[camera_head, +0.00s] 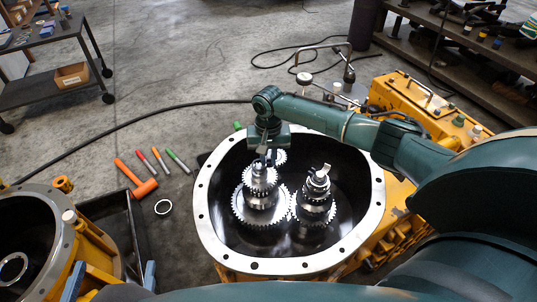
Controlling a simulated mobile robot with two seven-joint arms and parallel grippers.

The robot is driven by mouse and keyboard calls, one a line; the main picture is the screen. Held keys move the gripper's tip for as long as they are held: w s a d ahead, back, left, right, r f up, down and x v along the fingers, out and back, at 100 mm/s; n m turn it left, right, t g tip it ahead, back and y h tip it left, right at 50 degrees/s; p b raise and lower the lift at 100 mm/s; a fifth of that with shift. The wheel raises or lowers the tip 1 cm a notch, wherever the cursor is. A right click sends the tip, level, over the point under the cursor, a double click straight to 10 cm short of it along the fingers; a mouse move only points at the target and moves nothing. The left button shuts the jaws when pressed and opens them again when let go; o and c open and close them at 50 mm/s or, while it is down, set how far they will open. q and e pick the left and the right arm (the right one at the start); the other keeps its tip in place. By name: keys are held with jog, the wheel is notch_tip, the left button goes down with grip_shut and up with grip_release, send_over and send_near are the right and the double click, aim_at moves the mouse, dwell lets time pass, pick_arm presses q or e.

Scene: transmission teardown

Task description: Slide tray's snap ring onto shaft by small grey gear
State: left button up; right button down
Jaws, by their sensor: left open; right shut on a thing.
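My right gripper (266,158) points down over the top of the left gear stack (262,200) inside the round housing. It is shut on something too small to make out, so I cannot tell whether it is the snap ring. A second shaft with gears (316,195) stands to the right. My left gripper (112,278) is low at the left, its blue fingers spread wide and apparently empty.
The housing's pale rim (205,225) surrounds the gears. Another yellow housing (65,215) stands at the left. A cable crosses the floor, and a cart (62,78) stands farther back.

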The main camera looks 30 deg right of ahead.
jog(key=shift+f, duration=0.1)
dwell(0.4)
jog(key=shift+f, duration=0.3)
jog(key=c, duration=0.8)
grip_release()
